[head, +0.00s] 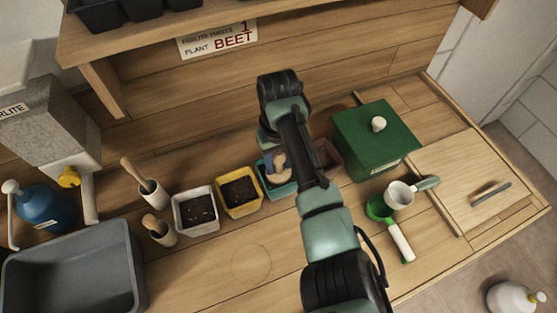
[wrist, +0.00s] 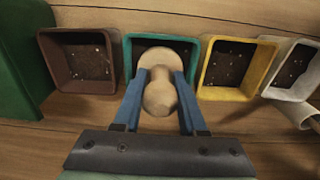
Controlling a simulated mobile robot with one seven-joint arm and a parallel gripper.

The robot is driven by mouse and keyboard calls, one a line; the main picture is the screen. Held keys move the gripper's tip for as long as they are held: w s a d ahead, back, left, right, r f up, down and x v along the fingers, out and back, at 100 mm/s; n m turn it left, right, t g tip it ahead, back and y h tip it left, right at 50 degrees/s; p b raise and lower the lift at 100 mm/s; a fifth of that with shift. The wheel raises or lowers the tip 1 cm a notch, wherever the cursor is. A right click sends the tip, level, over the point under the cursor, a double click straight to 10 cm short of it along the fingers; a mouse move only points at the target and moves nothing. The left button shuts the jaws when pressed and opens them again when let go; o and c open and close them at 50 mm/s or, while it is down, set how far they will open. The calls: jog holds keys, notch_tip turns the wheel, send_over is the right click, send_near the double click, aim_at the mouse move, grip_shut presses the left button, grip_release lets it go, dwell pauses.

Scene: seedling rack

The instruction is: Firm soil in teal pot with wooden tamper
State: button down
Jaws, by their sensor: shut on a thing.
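The teal pot (head: 284,192) stands in the row of pots, partly covered by my arm in the head view. Its rim (wrist: 128,50) shows around the tamper in the wrist view. The wooden tamper (wrist: 159,97) has a round knob and a wide pale base. My gripper (wrist: 161,82) is shut on the tamper, with a blue finger on each side. The tamper also shows in the head view (head: 280,167). Its base is at the teal pot's opening; I cannot tell whether it touches the soil. Most of that soil is hidden.
A brown pot (wrist: 80,87) and a yellow pot (head: 240,212) flank the teal pot closely. A white pot (head: 197,231) is further left. A green box (head: 372,150) stands right. The bench front (head: 215,285) is clear.

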notch_tip(320, 180, up, 10)
jog(key=p, duration=0.9)
jog(key=shift+f+p, duration=0.25)
jog(key=shift+p, duration=0.1)
